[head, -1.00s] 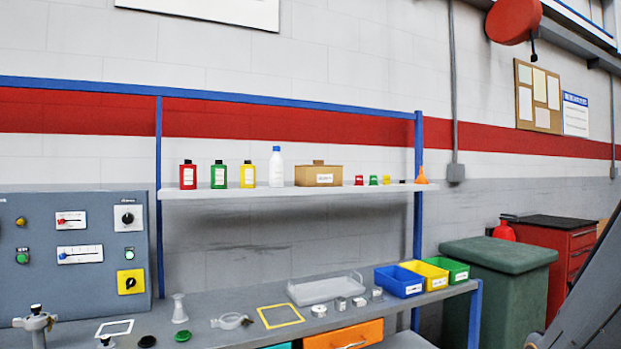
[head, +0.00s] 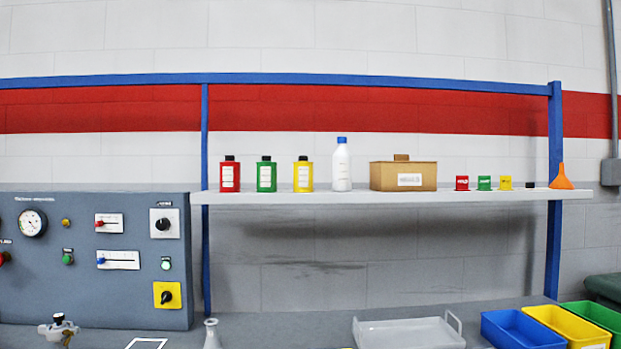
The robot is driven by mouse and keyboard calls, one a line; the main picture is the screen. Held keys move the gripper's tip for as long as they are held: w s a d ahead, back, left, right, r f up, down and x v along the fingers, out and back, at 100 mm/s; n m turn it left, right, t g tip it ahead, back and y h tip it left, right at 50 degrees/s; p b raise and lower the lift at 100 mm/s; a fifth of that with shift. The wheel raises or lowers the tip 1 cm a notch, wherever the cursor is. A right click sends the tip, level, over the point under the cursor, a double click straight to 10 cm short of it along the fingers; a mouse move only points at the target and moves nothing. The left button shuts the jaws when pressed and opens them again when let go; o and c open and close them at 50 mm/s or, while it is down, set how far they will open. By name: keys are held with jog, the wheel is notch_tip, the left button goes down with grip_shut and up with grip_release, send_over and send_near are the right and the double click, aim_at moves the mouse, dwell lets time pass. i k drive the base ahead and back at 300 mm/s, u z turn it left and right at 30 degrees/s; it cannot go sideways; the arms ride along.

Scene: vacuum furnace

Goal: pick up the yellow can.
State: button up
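The yellow can (head: 303,177) stands upright on the long grey shelf (head: 374,198) above the workbench. It has a black cap and a white label. A green can (head: 266,177) of the same shape stands to its left, and a red can (head: 230,177) stands farther left. A white bottle with a blue cap (head: 342,168) stands to its right, with a gap between them. My gripper is not in the head view.
A cardboard box (head: 403,177), small coloured blocks and an orange funnel (head: 561,178) sit farther right on the shelf. A blue post (head: 205,140) rises left of the cans. Below are a control panel (head: 95,262), a clear tray (head: 410,334) and coloured bins (head: 521,330).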

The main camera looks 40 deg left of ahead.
aim_at(303, 169)
jog(key=u, duration=0.45)
jog(key=i, duration=0.8)
jog(key=u, duration=0.65)
